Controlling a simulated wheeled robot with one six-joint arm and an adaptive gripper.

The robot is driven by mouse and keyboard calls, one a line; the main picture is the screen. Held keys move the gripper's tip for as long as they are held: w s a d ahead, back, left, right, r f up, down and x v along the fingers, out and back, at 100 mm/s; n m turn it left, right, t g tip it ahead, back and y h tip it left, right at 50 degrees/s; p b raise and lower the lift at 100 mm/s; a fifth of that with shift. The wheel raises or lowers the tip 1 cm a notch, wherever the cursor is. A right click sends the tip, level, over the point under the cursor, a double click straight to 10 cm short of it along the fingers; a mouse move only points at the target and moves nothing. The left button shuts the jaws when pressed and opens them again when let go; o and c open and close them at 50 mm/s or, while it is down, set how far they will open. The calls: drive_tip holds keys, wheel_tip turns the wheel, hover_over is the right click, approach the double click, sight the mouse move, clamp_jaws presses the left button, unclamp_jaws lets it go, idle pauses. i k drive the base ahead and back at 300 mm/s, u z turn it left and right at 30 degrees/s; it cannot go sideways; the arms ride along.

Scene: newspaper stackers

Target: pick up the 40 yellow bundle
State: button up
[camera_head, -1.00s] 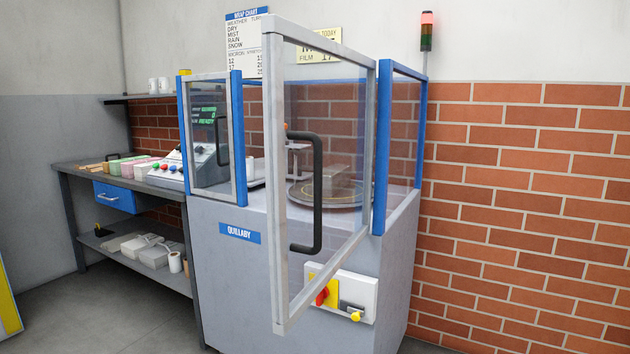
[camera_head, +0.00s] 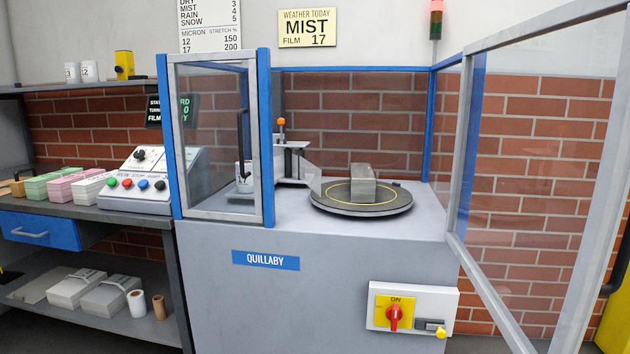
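No bundle that is clearly yellow or marked 40 shows. A grey block-like bundle (camera_head: 363,186) sits on the dark round turntable (camera_head: 335,207), which bears a yellow ring. It stands inside the wrapping machine (camera_head: 320,290), past the open glass door (camera_head: 515,180). On the left bench lie green (camera_head: 48,184), pink (camera_head: 72,187) and white (camera_head: 92,188) stacks, with a tan item at the left edge. More pale bundles (camera_head: 75,287) lie on the lower shelf. My gripper is not in view.
The door is swung out to the right. A closed glass panel (camera_head: 218,140) stands at the machine's left front. A control console (camera_head: 148,183), a blue drawer (camera_head: 40,230) and film rolls (camera_head: 136,303) are at left. A red switch (camera_head: 394,317) is on the machine front.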

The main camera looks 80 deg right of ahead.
sight(362, 179)
drive_tip(key=i, duration=1.15)
drive_tip(key=z, duration=1.8)
